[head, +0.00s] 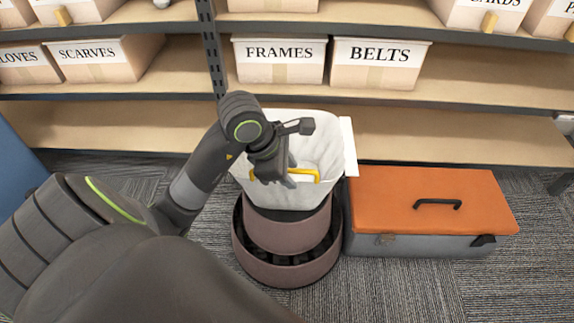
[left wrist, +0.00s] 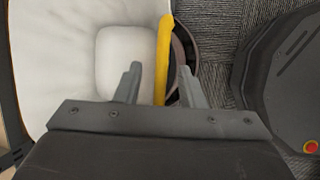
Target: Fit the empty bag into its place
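The white bag (head: 315,118), open at the top with its pale inside showing, sits upright at the top of a round brownish-pink bin (head: 290,235). I cannot tell how deep it sits. A yellow strip (head: 304,172) runs along its near side. My left gripper (head: 291,180) is over the bag's near part. In the left wrist view, its fingers (left wrist: 160,85) are apart, on either side of the yellow strip (left wrist: 164,50), with gaps visible. The bag's interior (left wrist: 125,55) looks empty there. My arm hides part of the bag's left side. My right gripper is out of view.
A grey toolbox with an orange lid (head: 432,200) stands close right of the bin. A wider brownish-pink ring (head: 290,274) with dark contents surrounds the bin's foot. Shelves with labelled boxes (head: 279,60) stand behind. Carpet is clear at front right.

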